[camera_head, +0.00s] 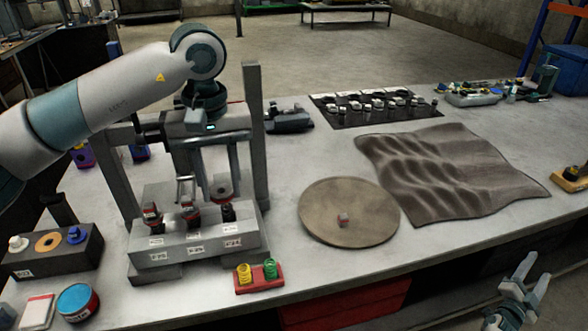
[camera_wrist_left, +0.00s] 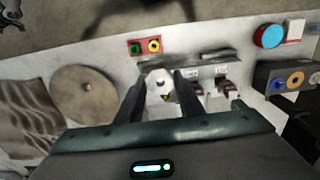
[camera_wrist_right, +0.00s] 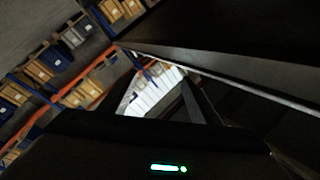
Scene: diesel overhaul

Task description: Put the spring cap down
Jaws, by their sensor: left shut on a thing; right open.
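The spring cap (camera_head: 221,190) appears as a small grey disc between the fingers of my left gripper (camera_head: 220,193), which is shut on it. It shows pale and round in the left wrist view (camera_wrist_left: 160,82). My left gripper holds it above the right part of the grey block (camera_head: 190,250), which carries several dark upright parts with red on them. Whether the cap touches the part below cannot be told. My right gripper (camera_head: 527,280) is open and empty, off the table's front edge at lower right.
A round brown mat (camera_head: 365,225) with a small reddish object lies right of the block. A red tray (camera_head: 262,281) holds a yellow and a green spring. Grey press posts (camera_head: 255,130) stand close around my left gripper. A wrinkled brown cloth (camera_head: 450,170) lies at right.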

